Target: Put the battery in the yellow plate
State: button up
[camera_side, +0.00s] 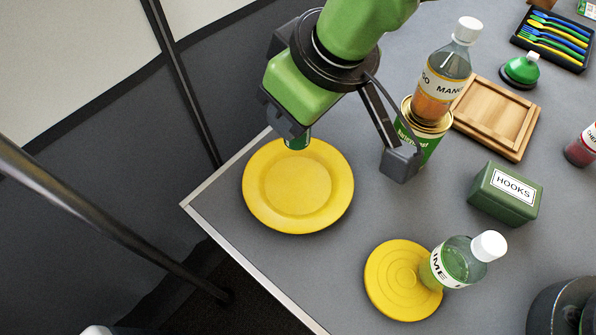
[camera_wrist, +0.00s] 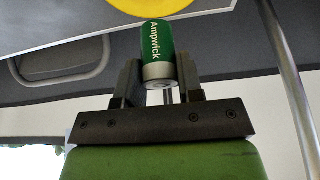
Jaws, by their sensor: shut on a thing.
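The battery is green with a silver end and the word "Ampwick", and it shows between the fingers in the wrist view (camera_wrist: 157,52). My gripper (camera_wrist: 158,80) is shut on it. In the side view my gripper (camera_side: 290,132) is over the far rim of the yellow plate (camera_side: 258,205), and only a small green part of the battery (camera_side: 298,142) shows below the fingers. I cannot tell whether the battery touches the plate. The plate lies flat near the table's left corner, and its inside is empty. Its yellow edge also shows at the top of the wrist view (camera_wrist: 150,6).
A smaller yellow disc (camera_side: 385,300) has a lime bottle (camera_side: 452,264) beside or on its edge. A green HOOKS box (camera_side: 505,195), a mango bottle (camera_side: 442,85) on a green can (camera_side: 424,140), and a wooden tray (camera_side: 520,140) stand to the right. Table edges run close left of the plate.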

notch_tip(320, 180, down, 11)
jog(key=shift+r, duration=0.1)
dwell(0.3)
jog(key=o, duration=1)
jog(key=shift+c, duration=0.2)
jog(key=v, duration=1.2)
